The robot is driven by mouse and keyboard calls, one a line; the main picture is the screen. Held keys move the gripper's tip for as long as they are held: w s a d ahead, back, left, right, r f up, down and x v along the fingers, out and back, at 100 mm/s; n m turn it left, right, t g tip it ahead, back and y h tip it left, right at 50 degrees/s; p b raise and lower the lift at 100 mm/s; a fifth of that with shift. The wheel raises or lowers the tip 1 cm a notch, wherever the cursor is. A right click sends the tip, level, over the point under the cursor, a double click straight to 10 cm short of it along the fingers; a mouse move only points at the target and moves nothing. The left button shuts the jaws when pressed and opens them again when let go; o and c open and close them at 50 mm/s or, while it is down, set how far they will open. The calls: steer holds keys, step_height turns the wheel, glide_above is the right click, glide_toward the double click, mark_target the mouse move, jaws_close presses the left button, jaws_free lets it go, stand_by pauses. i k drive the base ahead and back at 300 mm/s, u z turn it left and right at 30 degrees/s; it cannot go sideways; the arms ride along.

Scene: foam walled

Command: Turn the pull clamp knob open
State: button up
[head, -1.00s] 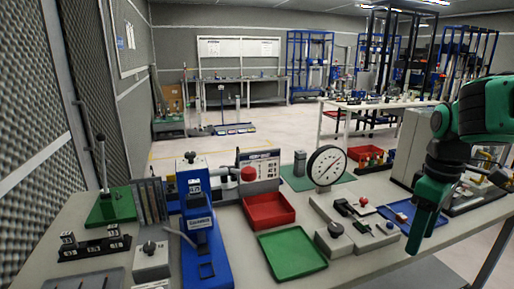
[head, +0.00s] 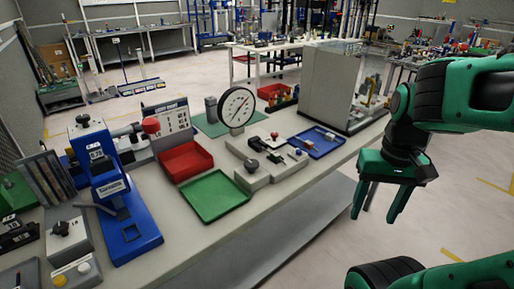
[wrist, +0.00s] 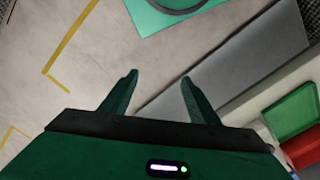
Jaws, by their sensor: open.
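A grey fixture (head: 270,171) stands on the bench in front of a round white dial gauge (head: 236,107). A black knob (head: 253,166) sits on its near left block. A smaller dark knob (head: 275,157) and a red knob (head: 274,136) are also on it. No label shows which is the pull clamp knob. My gripper (head: 376,214) is open and empty, pointing down beyond the bench's right edge, apart from the fixture. The wrist view shows its two spread fingers (wrist: 160,77) over the floor; no knob is in that view.
A green tray (head: 215,197), a red bin (head: 185,161) and a blue press (head: 118,195) stand left of the fixture. A blue tray (head: 318,142) and a grey cabinet (head: 335,85) stand to its right. Open floor lies under my gripper.

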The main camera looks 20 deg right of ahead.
mark_target(274, 135)
steer(key=z, duration=1.2)
steer(key=k, duration=0.55)
steer(key=u, duration=1.2)
steer(key=i, duration=1)
steer(key=z, duration=0.05)
